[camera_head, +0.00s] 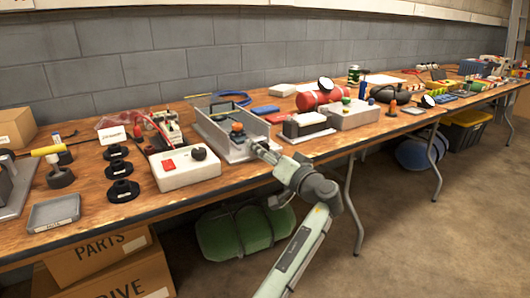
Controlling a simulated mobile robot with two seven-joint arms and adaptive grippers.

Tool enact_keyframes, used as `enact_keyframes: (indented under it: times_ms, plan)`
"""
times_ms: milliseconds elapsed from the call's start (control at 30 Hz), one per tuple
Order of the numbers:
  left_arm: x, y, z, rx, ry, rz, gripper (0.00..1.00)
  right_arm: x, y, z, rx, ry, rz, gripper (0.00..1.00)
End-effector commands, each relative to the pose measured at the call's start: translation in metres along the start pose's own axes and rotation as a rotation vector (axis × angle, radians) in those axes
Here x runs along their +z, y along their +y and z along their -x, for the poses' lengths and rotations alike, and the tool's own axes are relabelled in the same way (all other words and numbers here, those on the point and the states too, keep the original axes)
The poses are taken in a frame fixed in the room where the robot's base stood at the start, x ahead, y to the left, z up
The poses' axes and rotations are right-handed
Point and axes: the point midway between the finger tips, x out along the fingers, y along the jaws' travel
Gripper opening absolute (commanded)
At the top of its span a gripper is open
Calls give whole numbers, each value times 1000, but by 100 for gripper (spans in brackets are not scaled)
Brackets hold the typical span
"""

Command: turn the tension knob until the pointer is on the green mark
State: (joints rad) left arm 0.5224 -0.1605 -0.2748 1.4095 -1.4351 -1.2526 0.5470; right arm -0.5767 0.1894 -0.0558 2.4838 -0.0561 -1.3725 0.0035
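A grey open-topped metal housing (213,138) stands on the wooden table. An orange-topped, dark-based knob (237,127) is in it, near its front right; I cannot tell for sure that this is the tension knob. My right gripper (250,142) is at the housing's front right, close to this knob. I cannot tell whether it touches the knob or how far its fingers are apart. A white box (184,175) to the left carries a black knob (199,153) and a red switch (169,165). No pointer or green mark can be made out. My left gripper is not in view.
Black stepped discs (122,190) and a grey tray (53,212) lie left of the white box. A black-and-white block (305,124), a grey box (352,115) and a red cylinder (318,99) stand to the right. A block wall (180,55) closes the back.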

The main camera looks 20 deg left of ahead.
Motion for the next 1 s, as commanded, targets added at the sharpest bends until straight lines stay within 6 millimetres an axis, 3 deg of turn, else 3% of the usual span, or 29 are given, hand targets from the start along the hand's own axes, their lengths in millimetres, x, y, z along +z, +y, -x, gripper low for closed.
enact_keyframes:
  times_ms: [233, 700, 1000]
  plan:
    - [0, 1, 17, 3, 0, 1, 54, 0, 0, 0, 1, 1, -1, 40]
    - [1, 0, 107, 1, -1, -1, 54, 0, 0, 0, 0, 1, -1, 40]
    - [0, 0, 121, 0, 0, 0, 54, 0, 0, 0, 0, 1, 0, 40]
